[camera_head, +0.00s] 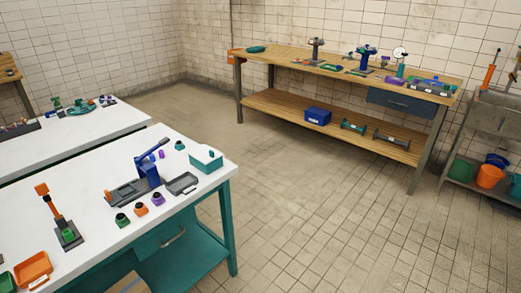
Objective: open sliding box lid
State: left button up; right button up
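A small teal box (206,167) stands at the far right corner of the white-topped table (95,225). Its pale top (206,156) looks like a lid lying flat over it; a small dark spot shows on the front side. I cannot tell whether the lid slides or is fully shut. Neither of my grippers is in view, and nothing touches the box.
Near the box are a dark grey tray (183,184), a blue press-like device (147,172) and several small coloured containers. An orange bin (33,268) sits at the near left. A wooden workbench (340,75) stands by the back wall. The tiled floor between is clear.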

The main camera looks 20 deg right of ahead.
aim_at(206, 154)
jog(key=z, duration=0.2)
jog(key=i+j+z, duration=0.65)
jog(key=j+z, duration=0.15)
jog(key=j, duration=0.15)
jog(key=i+j+z, duration=0.25)
jog(key=j, duration=0.15)
jog(key=k, duration=0.05)
